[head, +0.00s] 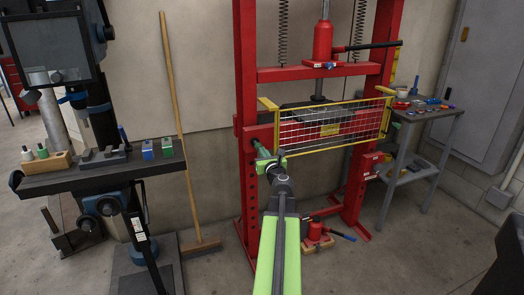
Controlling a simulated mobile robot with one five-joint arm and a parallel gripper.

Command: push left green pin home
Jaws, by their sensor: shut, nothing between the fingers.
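The left green pin (261,148) shows at the left upright of the red press (246,110), at about the height of the bed behind the yellow-framed mesh guard. It sticks out toward me. My gripper (270,166) is in front of that upright, just below and beside the pin in the picture. Its jaws are shut with nothing held. Whether it touches the pin cannot be told, as the gripper and wrist partly cover that area. How deep the pin sits in the upright is hidden.
The mesh guard (330,128) spans the press front, right of my gripper. A drill press table (95,170) with small blocks and a leaning broom (172,90) stand left. A grey cart (424,112) stands right.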

